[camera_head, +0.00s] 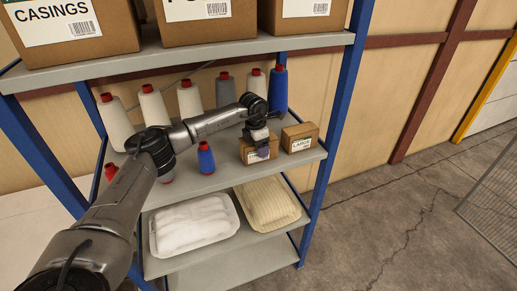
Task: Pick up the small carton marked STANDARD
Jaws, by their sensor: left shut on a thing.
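A small brown carton (253,157) stands on the middle shelf (225,169). Its label is mostly too small and covered to read. My left gripper (262,146) is over its front and top, shut on it. Part of the carton is hidden behind the gripper. I cannot tell whether the carton is clear of the shelf. A second small carton (300,138), with a label reading LARGE, stands just to its right, close by. My right gripper is not in view.
Several cream, grey and blue thread cones (189,99) stand behind my left arm. A small blue spool (206,159) stands left of the carton. Big cartons (150,22) sit above. Two trays (268,205) lie below. A blue post (335,115) bounds the right side.

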